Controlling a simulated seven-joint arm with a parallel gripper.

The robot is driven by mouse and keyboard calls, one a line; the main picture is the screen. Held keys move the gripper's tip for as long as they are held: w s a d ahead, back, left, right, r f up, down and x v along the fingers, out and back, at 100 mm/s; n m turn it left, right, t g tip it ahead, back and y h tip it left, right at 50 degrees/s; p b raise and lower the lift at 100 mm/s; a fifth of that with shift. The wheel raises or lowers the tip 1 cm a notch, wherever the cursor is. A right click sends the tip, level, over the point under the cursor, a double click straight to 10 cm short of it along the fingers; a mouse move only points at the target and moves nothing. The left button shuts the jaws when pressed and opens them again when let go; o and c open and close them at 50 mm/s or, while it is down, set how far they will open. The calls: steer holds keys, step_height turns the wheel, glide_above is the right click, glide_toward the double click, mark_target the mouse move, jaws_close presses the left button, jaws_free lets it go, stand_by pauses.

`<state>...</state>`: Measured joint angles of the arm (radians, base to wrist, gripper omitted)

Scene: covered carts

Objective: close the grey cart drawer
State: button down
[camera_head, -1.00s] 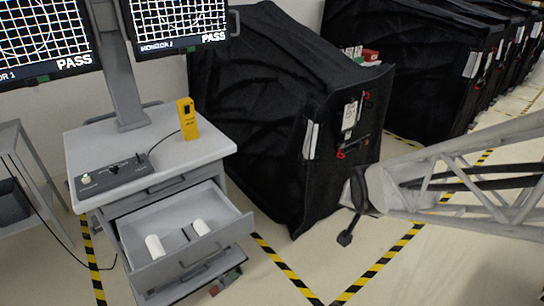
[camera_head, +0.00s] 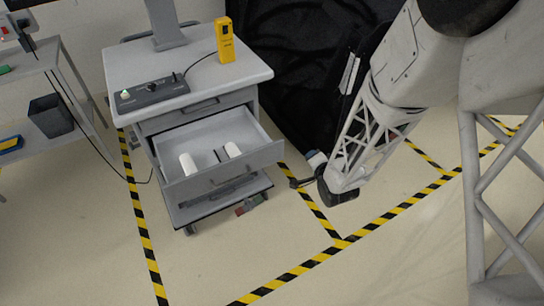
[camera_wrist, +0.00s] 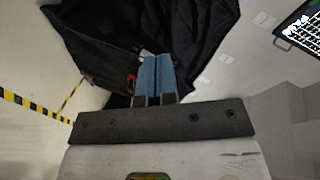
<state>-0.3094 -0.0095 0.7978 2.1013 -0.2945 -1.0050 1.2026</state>
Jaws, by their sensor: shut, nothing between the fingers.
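The grey cart (camera_head: 262,70) stands left of centre in the head view. Its middle drawer (camera_head: 225,170) is pulled out, with two white cylinders (camera_head: 188,165) and a small dark divider inside. My gripper (camera_head: 296,183) is just right of the drawer front, apart from it in the picture. In the wrist view its two blue fingers (camera_wrist: 157,75) are together with nothing between them. They point toward a black covered cart (camera_wrist: 195,28). The drawer does not show in the wrist view.
A yellow device (camera_head: 225,42) and a dark control box (camera_head: 150,93) sit on the cart top. A side table (camera_head: 30,65) with a dark bin (camera_head: 50,115) stands at left. Striped floor tape (camera_head: 310,200) borders clear floor in front.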

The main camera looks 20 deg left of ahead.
mark_target(266, 159)
steer(key=s+a+f+m+y, duration=0.2)
steer(key=s+a+f+y, duration=0.3)
steer(key=f, duration=0.5)
steer(key=s, duration=0.2)
steer(key=shift+s+a+f+m+t, duration=0.3)
steer(key=shift+s+a+f+t, duration=0.1)
steer(key=shift+w+a, duration=0.1)
steer(key=x, duration=1.3)
steer(key=shift+w+a, duration=0.25)
steer(key=shift+w, duration=0.05)
